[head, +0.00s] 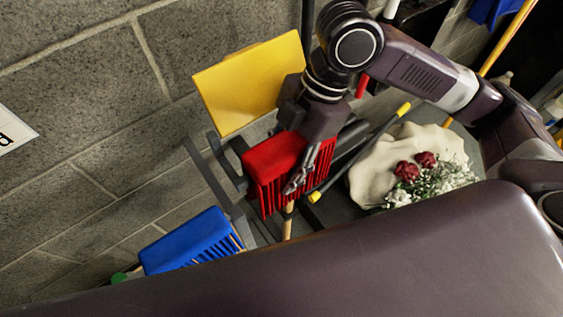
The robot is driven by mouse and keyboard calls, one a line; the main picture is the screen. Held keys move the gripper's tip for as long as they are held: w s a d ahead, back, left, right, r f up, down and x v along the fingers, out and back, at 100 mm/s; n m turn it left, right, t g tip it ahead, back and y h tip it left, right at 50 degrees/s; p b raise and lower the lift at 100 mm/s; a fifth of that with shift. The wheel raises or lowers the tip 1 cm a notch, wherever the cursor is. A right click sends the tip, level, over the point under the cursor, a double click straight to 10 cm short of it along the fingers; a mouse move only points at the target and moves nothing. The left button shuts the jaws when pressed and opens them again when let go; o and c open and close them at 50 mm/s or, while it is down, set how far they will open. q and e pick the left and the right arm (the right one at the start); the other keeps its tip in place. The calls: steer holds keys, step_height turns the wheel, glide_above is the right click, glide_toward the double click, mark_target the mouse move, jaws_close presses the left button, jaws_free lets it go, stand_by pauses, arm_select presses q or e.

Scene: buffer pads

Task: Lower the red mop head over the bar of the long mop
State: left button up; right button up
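The red mop head (268,160), a block with a ribbed front side, is in the middle of the head view. My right gripper (304,172) comes down on its right part, with a finger lying against the ribbed side; the other finger is hidden. It appears to grip the mop head. A light wooden stick (288,222), perhaps part of the long mop, shows directly below the red mop head. Its upper end is hidden, so I cannot tell whether the two touch. The mop's bar is not clearly visible. My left gripper is not in view.
A blue mop head (190,243) is at lower left and a yellow panel (250,83) stands behind. Grey rack bars (213,180) run beside the red mop head. A pale rock-like object (378,165) with flowers (440,180) is at right. A block wall bounds the left.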

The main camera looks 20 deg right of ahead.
mark_target(297, 136)
steer(key=shift+f, duration=0.1)
steer(key=o, duration=1.4)
steer(key=shift+o, duration=0.2)
steer(key=shift+v, duration=4)
